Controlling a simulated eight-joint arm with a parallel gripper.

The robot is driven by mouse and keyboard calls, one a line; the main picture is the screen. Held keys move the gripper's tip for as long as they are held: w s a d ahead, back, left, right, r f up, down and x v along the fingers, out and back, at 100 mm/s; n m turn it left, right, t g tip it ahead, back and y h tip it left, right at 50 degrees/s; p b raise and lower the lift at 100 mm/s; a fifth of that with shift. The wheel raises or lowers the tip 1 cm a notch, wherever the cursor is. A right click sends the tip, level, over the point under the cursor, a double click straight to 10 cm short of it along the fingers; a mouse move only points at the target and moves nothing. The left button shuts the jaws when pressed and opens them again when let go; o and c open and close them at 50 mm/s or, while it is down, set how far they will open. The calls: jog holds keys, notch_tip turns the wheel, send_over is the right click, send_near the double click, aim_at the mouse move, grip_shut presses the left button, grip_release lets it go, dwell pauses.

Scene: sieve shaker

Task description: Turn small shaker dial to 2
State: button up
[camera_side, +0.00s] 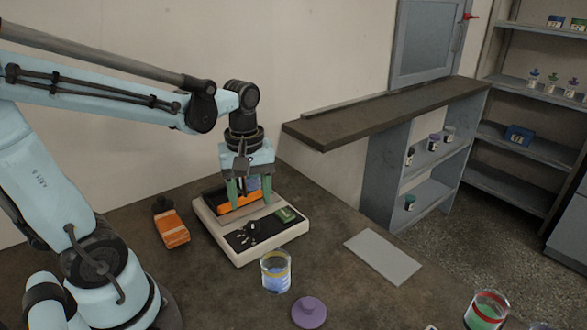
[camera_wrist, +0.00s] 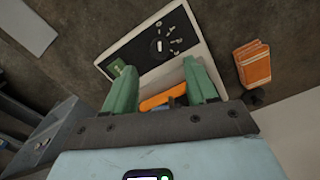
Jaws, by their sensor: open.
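The shaker (camera_side: 281,242) is a white box on the dark bench with a black front panel and a small green display (camera_side: 287,214). Its small dial (camera_wrist: 158,45) shows on the black panel in the wrist view, with pale marks around it; the setting is too small to read. My gripper (camera_side: 248,200) points down over the shaker's back part, behind the panel. Its two green fingers are apart with nothing held between them. In the wrist view the fingers (camera_wrist: 158,75) flank the orange part (camera_wrist: 160,101) of the shaker, and the dial lies beyond their tips.
A grey plate (camera_side: 383,256) lies to the right. A raised shelf (camera_side: 390,113) stands behind.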

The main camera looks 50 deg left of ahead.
aim_at(253, 224)
jog(key=shift+f, duration=3.25)
jog(key=c, duration=1.1)
jog(key=shift+o, duration=0.2)
